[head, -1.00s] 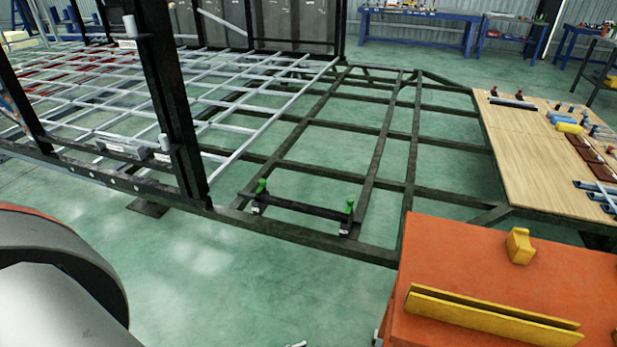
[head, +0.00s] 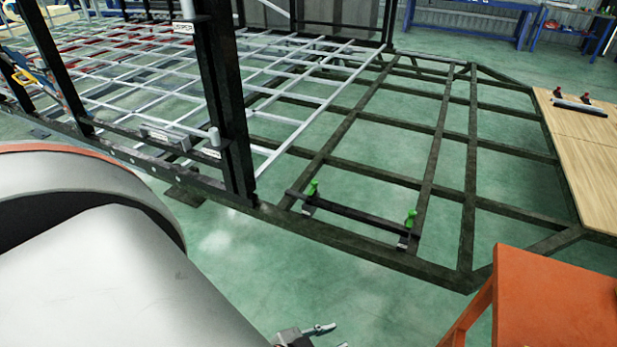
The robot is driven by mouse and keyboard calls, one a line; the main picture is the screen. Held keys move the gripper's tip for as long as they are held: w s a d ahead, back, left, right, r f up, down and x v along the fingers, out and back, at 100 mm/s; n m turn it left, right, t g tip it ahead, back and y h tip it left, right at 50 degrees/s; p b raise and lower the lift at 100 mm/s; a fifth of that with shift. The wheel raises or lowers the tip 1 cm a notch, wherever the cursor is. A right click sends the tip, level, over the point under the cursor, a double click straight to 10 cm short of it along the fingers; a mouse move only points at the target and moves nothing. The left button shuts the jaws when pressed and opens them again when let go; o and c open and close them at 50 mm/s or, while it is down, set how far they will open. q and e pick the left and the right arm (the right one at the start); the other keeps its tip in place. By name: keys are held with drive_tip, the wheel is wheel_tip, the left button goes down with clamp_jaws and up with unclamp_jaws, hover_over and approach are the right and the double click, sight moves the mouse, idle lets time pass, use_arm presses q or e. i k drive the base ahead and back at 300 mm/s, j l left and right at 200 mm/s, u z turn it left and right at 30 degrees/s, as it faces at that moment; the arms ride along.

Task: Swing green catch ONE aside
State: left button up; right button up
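Two green catches stand on a dark crossbar on the chassis frame, the left one (head: 312,188) and the right one (head: 410,218). Each has a small pale label below it, too small to read, so I cannot tell which is ONE. Both green handles look upright. My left gripper (head: 338,336) shows at the bottom edge, cut off by the picture. Its two fingertips are apart with nothing between them. It is well short of the catches and touches neither. My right gripper is not in view.
Dark chassis beams (head: 350,240) surround the catches, with green floor between them. A black upright post (head: 225,110) stands to the left. An orange table (head: 555,305) is at lower right. A wooden panel (head: 585,145) lies at far right.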

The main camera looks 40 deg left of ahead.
sight(314, 183)
drive_tip(key=i+j, duration=0.1)
drive_tip(key=j, duration=0.7)
drive_tip(key=i+j, duration=0.1)
drive_tip(key=j, duration=0.7)
drive_tip(key=i+j, duration=0.1)
drive_tip(key=j, duration=0.7)
